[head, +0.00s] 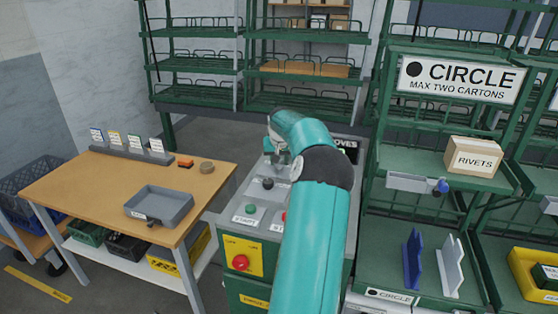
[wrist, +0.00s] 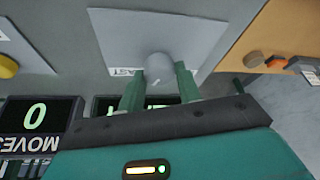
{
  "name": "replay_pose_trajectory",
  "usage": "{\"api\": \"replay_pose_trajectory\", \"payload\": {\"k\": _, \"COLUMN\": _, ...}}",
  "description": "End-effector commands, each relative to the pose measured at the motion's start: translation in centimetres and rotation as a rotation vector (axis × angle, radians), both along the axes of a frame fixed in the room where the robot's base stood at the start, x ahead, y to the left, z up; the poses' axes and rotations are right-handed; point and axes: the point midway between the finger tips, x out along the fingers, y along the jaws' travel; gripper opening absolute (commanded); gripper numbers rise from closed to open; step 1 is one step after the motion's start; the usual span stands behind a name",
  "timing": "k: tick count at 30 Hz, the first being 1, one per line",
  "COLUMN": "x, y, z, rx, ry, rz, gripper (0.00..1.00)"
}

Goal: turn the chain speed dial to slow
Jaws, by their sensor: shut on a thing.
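The chain speed dial (wrist: 158,66) is a round grey knob on a pale plate (wrist: 120,28), seen upside down in the wrist view. A label by its left side (wrist: 125,72) is partly covered and seems to read FAST. My gripper (wrist: 160,80) has its two green fingers on either side of the knob, shut on it. A small light mark shows on the knob, but its setting is unclear. In the head view my gripper (head: 279,157) is at the back of the grey console (head: 232,222), and my arm hides much of the panel.
The console also carries a black knob (head: 268,183), a green START button (head: 251,209) and a red emergency button (head: 240,262). A MOVES display (wrist: 36,115) reads 0. A wooden table (head: 90,185) with a grey tray (head: 160,205) stands left; green shelving (head: 400,240) stands right.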

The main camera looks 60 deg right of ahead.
Motion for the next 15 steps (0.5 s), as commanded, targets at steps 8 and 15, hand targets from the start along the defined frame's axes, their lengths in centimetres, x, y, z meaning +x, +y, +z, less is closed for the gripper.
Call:
{"api": "replay_pose_trajectory", "payload": {"k": 8, "x": -0.17, "y": -0.13, "z": 0.05, "rx": 0.001, "ry": -0.002, "rz": 0.243, "gripper": 0.11}}
{"api": "replay_pose_trajectory", "payload": {"k": 15, "x": -0.23, "y": -0.28, "z": 0.08, "rx": -0.001, "ry": -0.002, "rz": 0.472, "gripper": 0.11}}
